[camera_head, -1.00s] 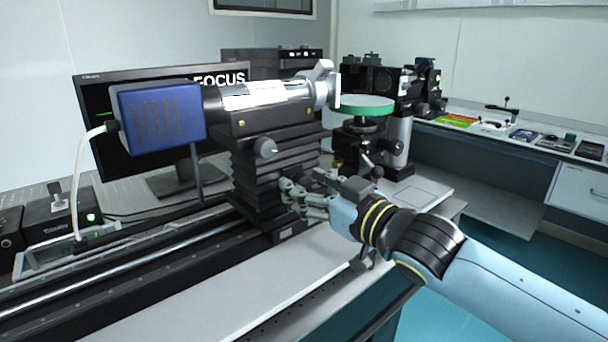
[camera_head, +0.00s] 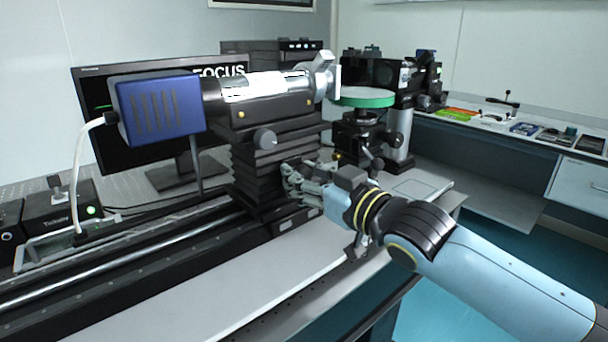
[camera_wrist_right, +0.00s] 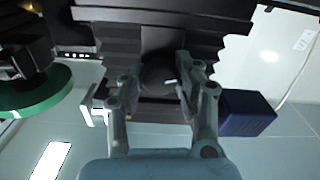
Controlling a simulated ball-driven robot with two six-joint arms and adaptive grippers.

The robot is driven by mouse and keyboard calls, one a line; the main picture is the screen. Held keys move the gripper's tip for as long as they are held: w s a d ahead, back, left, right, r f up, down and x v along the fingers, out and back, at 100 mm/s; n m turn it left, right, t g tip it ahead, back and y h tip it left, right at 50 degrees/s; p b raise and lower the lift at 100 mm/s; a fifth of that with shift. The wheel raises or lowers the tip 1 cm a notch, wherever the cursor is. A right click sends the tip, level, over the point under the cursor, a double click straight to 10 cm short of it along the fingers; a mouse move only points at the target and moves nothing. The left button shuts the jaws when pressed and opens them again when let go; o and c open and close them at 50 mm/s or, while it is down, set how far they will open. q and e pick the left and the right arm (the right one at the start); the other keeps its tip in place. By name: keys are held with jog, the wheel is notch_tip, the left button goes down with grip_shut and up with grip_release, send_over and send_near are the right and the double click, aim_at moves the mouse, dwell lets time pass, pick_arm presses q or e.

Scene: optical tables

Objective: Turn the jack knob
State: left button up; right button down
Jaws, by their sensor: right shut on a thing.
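The black bellows-sided jack (camera_head: 258,180) stands on the rail and carries the dark block with the silver tube and blue camera box. My right gripper (camera_head: 288,178) is at the jack's right-front side, its grey fingers closed in around the jack knob. In the right wrist view, the dark round knob (camera_wrist_right: 158,76) sits between the two fingers of my right gripper (camera_wrist_right: 160,88), in front of the ribbed jack (camera_wrist_right: 150,40). In the head view the fingers hide the knob. My left gripper is not in view.
A green-rimmed disc (camera_head: 362,98) on a stand is just behind and right of the jack. A monitor (camera_head: 95,160) stands behind. The white bench strip (camera_head: 220,295) in front is clear.

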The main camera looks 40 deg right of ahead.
jog(key=shift+n, duration=0.5)
jog(key=c, duration=0.9)
grip_release()
jog(key=shift+c, duration=0.2)
jog(key=s, duration=0.7)
jog(key=shift+s+d, duration=0.25)
